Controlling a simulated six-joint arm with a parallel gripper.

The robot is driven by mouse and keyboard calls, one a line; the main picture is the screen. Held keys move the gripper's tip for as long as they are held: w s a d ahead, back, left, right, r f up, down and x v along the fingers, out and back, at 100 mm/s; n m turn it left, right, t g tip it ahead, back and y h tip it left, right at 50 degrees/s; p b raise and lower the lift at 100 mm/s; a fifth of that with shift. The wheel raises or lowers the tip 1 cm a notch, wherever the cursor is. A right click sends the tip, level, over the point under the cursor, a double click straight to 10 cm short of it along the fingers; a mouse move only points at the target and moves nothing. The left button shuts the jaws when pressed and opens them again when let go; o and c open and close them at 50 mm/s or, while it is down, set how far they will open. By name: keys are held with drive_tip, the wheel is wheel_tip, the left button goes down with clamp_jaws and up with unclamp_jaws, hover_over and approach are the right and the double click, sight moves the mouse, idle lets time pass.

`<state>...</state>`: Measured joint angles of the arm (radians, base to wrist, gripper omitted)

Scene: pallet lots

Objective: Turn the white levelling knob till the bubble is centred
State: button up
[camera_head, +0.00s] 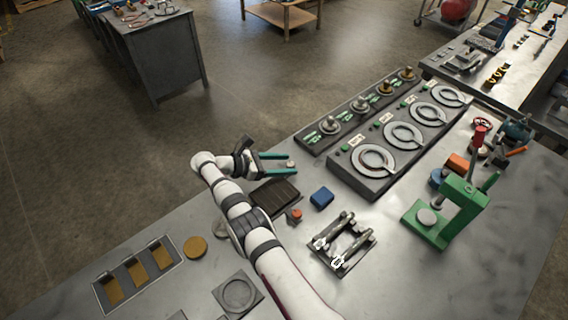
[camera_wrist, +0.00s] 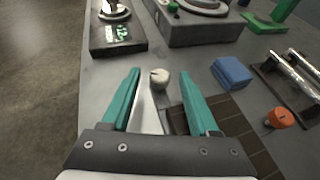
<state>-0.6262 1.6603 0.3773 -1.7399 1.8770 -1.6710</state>
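The white knob (camera_wrist: 160,79) shows in the wrist view between my fingertips, with a dark mark on its top. It stands at the far end of a light bar with a dark ribbed plate (camera_wrist: 238,128) beside it. My gripper (camera_wrist: 159,73) is open, its teal fingers one on each side of the knob with gaps. In the head view my gripper (camera_head: 292,165) hangs near the table's far edge with the small pale knob (camera_head: 290,164) at its tips. I cannot tell whether the fingertips are down at the knob's height. I cannot make out a bubble.
An orange knob (camera_wrist: 281,118) and a blue block (camera_head: 321,197) lie to the right. A black frame with metal rods (camera_head: 342,243) stands nearer. A panel with several knobs (camera_head: 360,110) and a green press (camera_head: 450,208) stand farther right. Open floor lies left.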

wheel_tip(320, 180, up, 4)
drive_tip(key=shift+f, duration=0.1)
drive_tip(key=s+d+r, duration=0.3)
drive_tip(key=d+r, duration=0.4)
drive_tip(key=d, duration=0.4)
drive_tip(key=shift+s, duration=0.15)
drive_tip(key=shift+d+r, duration=0.1)
drive_tip(key=s+a+f+n+t+y, duration=0.1)
drive_tip(key=s+a, duration=0.1)
drive_tip(key=a, duration=0.5)
drive_tip(key=s+a+f+n+t+y, duration=0.1)
drive_tip(key=s+a+f+n, duration=0.1)
drive_tip(key=a, duration=0.4)
drive_tip(key=s+a+f+n+t, duration=0.1)
drive_tip(key=s+a+f+t, duration=0.1)
drive_tip(key=a, duration=0.5)
drive_tip(key=shift+s+a+f+y, duration=0.1)
drive_tip(key=shift+s+a+y, duration=0.1)
drive_tip(key=shift+s, duration=0.25)
drive_tip(key=shift+s+a+f+y, duration=0.1)
drive_tip(key=shift+s+y, duration=0.1)
drive_tip(key=shift+s, duration=0.25)
drive_tip(key=x, duration=1.5)
drive_tip(key=shift+w+d, duration=0.1)
